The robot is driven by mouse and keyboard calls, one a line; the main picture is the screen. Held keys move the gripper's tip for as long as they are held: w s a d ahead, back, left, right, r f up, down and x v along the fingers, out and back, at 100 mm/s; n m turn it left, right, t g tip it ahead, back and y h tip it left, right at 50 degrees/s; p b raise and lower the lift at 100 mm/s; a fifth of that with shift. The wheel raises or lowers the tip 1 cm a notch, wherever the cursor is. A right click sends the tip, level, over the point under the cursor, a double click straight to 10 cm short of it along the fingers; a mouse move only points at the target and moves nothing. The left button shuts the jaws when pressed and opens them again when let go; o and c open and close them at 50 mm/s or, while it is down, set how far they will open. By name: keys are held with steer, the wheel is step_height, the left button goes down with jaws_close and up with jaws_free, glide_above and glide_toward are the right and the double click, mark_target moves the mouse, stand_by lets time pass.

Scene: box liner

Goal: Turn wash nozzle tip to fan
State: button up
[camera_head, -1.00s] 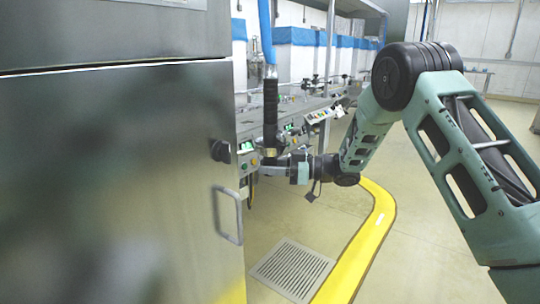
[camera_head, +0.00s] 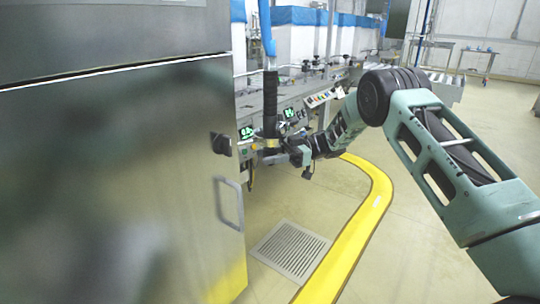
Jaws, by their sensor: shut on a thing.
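The wash nozzle hangs upright as a black wand (camera_head: 270,105) below a blue hose (camera_head: 266,28), just right of the steel cabinet. Its brass-coloured tip (camera_head: 271,143) is at the lower end. My gripper (camera_head: 274,156) reaches in from the right at the tip's height and is shut on the tip. The fingers are small and partly hidden here, and the tip's setting cannot be read.
A large steel cabinet (camera_head: 120,180) with a handle (camera_head: 229,203) and a black knob (camera_head: 220,144) fills the left. A machine with a control panel (camera_head: 325,96) stands behind the nozzle. A floor grate (camera_head: 291,250) and yellow floor line (camera_head: 350,235) lie below.

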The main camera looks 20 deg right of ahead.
steer(key=o, duration=1)
steer(key=w+d+p, duration=0.1)
steer(key=d+p, duration=0.1)
steer(key=d, duration=1.5)
steer(key=shift+d, duration=0.15)
